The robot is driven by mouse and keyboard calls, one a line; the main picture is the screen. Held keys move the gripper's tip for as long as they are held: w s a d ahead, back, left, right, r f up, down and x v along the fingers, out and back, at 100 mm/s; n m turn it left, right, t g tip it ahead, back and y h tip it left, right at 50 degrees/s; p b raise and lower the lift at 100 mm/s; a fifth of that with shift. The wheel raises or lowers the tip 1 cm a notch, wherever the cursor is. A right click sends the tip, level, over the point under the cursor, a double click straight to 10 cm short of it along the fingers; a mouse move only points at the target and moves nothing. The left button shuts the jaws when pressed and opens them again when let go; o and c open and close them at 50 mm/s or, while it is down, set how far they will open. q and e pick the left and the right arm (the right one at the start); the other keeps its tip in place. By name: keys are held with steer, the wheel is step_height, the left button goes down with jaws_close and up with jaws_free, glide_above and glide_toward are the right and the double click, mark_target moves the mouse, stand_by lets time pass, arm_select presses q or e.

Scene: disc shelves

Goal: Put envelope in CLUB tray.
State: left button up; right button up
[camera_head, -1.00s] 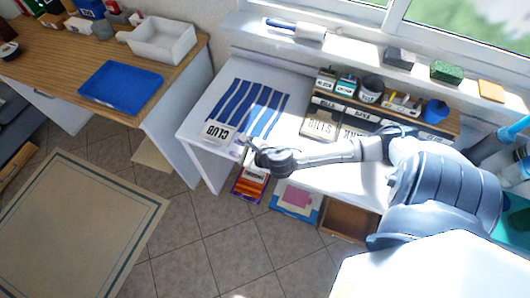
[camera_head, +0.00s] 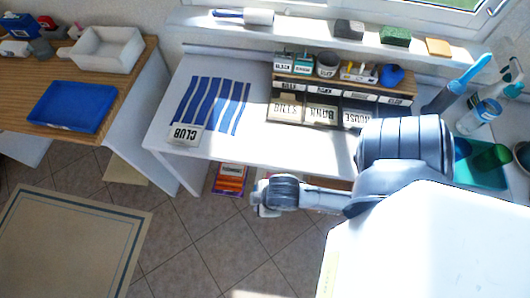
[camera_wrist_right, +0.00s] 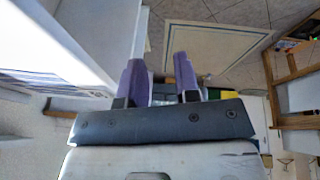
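No envelope can be made out for sure. My right gripper (camera_head: 262,197) is off the front edge of the desk, to the right of and nearer than the CLUB label. In the right wrist view its two purple fingers (camera_wrist_right: 161,75) are apart, with nothing seen between them. My left gripper is not in view.
Labelled dark slots (camera_head: 322,114) stand at the back of the white desk (camera_head: 245,150). A wooden desk to the left holds a blue tray (camera_head: 72,107) and a white bin (camera_head: 106,50). A cup and bottle (camera_head: 478,116) stand at the right.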

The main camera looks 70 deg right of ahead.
steer(key=shift+o, duration=0.4)
steer(key=shift+s+a+r+m, duration=0.1)
steer(key=shift+s+a+m, duration=0.1)
steer(key=shift+s+m, duration=0.35)
steer(key=o, duration=0.3)
steer(key=shift+s+a+m+g, duration=0.1)
steer(key=shift+s+m+g, duration=0.15)
steer(key=shift+m, duration=0.2)
steer(key=o, duration=0.8)
steer(key=shift+w, duration=0.1)
